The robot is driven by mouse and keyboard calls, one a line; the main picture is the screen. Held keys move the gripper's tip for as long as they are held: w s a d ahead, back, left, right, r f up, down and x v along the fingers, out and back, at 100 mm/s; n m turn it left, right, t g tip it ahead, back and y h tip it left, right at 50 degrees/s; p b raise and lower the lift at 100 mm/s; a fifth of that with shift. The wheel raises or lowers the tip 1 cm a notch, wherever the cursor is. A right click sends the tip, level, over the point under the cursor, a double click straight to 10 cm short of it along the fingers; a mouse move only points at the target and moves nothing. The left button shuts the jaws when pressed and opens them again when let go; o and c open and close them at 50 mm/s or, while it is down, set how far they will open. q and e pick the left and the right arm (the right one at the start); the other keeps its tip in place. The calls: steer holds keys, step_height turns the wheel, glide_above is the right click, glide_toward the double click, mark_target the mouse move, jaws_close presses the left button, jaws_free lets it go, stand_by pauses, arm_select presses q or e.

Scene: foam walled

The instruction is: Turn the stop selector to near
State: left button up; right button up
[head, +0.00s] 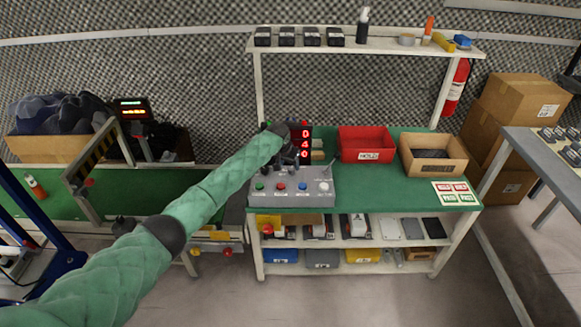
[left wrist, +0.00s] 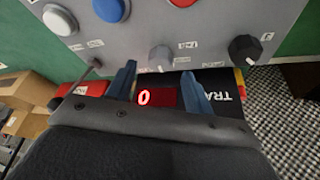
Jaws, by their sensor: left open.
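The grey control box (head: 312,198) stands at the front left of the green bench, with a row of coloured buttons along its near side. My left gripper (head: 293,156) is over the back of the box and hides part of its panel. In the left wrist view the gripper (left wrist: 158,88) is open, with its two blue fingers apart. A grey knob (left wrist: 160,58) sits on the panel (left wrist: 130,45), roughly in line with the gap between the fingers. A black knob (left wrist: 243,48) is to the right. The labels are too small to read, so I cannot tell which knob is the stop selector.
A red digit display (head: 305,142) stands behind the box. A toggle lever (left wrist: 90,68) rises from the panel left of the fingers. A red bin (head: 366,144) and a cardboard box (head: 432,155) stand to the right. Bare green bench top lies between them and the control box.

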mark_target(291, 168)
arm_select(q)
steer(key=x, duration=0.2)
steer(key=shift+w+f, duration=0.2)
steer(key=shift+f, duration=0.15)
steer(key=shift+w+d+f, duration=0.1)
steer(key=shift+f, duration=0.25)
arm_select(e)
step_height(291, 168, down, 2)
steer(key=shift+d+f, duration=0.1)
steer(key=shift+f, duration=0.15)
arm_select(q)
steer(key=c, duration=1)
arm_select(e)
steer(key=shift+s+r, duration=0.15)
